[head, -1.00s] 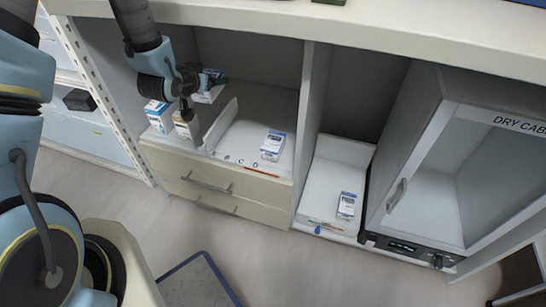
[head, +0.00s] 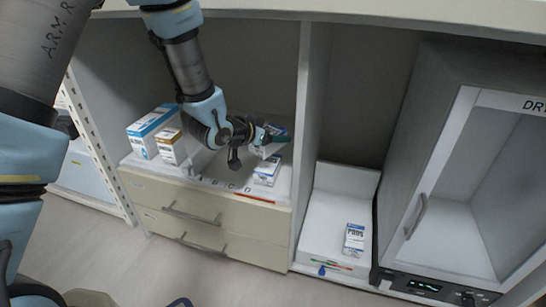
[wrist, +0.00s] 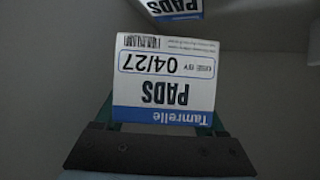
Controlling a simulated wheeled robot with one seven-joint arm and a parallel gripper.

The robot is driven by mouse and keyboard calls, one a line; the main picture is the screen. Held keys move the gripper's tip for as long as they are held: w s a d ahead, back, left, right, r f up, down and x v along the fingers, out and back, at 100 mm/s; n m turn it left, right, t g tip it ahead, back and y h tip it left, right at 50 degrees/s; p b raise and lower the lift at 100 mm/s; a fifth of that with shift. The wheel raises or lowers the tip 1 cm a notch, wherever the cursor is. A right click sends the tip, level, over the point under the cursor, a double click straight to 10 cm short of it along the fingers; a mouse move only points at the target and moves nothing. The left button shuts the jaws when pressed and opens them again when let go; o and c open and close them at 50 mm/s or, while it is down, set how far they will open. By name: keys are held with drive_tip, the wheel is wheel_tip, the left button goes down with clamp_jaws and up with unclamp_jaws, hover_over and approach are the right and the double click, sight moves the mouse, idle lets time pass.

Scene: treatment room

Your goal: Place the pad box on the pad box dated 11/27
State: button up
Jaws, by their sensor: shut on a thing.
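My gripper (head: 268,138) is shut on a pad box (head: 265,152), held above the right part of the drawer unit's top. In the wrist view the held pad box (wrist: 165,80) shows upside-down print: "Tamrelle", "PADS", use by 04/27. A second pad box (head: 267,172) lies on the white surface just below and in front of the held one. A third pad box (head: 354,240) lies on the white stand to the right. The dates on these two are too small to read. Part of another pad box (wrist: 172,7) shows at the wrist view's top edge; its date is hidden.
A blue-and-white box (head: 143,141) and an orange-and-white box (head: 170,150) stand at the left of the lettered shelf. An upright panel (head: 309,130) separates this bay from the white stand (head: 325,215). A dry cabinet (head: 440,200) stands at the right.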

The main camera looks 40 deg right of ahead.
sight(274, 158)
drive_tip(key=shift+f+b, duration=0.7)
drive_tip(key=shift+f, duration=1.65)
drive_tip(key=shift+f, duration=0.1)
drive_tip(key=o, duration=1.4)
drive_tip(key=shift+a+r, duration=0.15)
drive_tip(key=shift+r, duration=0.1)
drive_tip(key=p+v, duration=0.2)
drive_tip(key=v, duration=0.9)
drive_tip(key=shift+s+a+r+p, duration=0.1)
drive_tip(key=shift+a+p, duration=0.2)
drive_tip(key=shift+p, duration=0.05)
